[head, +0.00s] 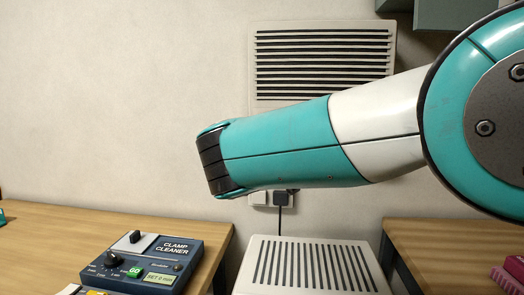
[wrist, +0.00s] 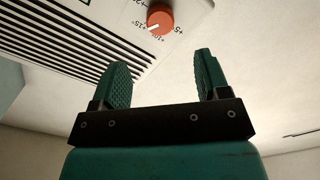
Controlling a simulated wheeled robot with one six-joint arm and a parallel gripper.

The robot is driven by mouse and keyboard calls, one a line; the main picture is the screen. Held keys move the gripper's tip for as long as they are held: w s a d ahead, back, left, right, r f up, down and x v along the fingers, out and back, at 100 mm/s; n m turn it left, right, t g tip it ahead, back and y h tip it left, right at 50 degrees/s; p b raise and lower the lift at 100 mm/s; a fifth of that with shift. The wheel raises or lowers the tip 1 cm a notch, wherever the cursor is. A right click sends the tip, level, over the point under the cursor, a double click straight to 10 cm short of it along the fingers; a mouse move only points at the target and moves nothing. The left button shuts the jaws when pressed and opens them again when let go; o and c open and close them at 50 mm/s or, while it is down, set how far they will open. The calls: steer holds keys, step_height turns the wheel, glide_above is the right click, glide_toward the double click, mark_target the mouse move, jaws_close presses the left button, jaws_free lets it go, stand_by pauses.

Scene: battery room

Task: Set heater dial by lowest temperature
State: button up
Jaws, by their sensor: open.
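An orange-red dial (wrist: 160,18) with a white pointer sits on a pale slatted panel (wrist: 112,18) at the top of the wrist view. Printed marks around the dial read about +5, +10 and +15, upside down. The pointer aims lower left, near the +10 and +15 marks; its exact setting is unclear. My gripper (wrist: 168,75) is open and empty, its two green fingers apart. In the picture the dial is above and between the fingertips, not held. In the head view my arm covers part of the scene, and neither dial nor fingers can be made out. No temperature reading is legible.
In the head view a slatted wall panel (head: 322,38) is behind my arm. A slatted white box (head: 305,241) stands below. A clamp cleaner device (head: 190,248) lies on the left wooden table (head: 60,225); another table (head: 440,240) is right. A plug (head: 283,199) is in the wall.

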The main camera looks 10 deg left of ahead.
steer(key=s, duration=0.6)
steer(key=shift+s+b, duration=0.2)
steer(key=shift+b, duration=0.2)
steer(key=shift+a, duration=0.1)
steer(key=s+d+f+m+g+y+p, duration=0.1)
steer(key=s+d+f+g+p, duration=0.2)
steer(key=d, duration=0.4)
steer(key=s+d+f+m+g+y+p, duration=0.1)
steer(key=d+g+p, duration=0.3)
steer(key=d+g, duration=0.25)
steer(key=s+d+f+g+y+p, duration=0.1)
steer(key=s+d+g+p, duration=0.1)
steer(key=s, duration=1)
steer(key=s+d+f+g+y+p, duration=0.1)
steer(key=s+d+g, duration=0.4)
steer(key=s, duration=0.8)
steer(key=shift+f+g+y+p, duration=0.25)
steer(key=shift+g+y+p, duration=0.15)
steer(key=shift+g+p, duration=0.4)
steer(key=shift+a, duration=0.1)
steer(key=shift+c, duration=0.2)
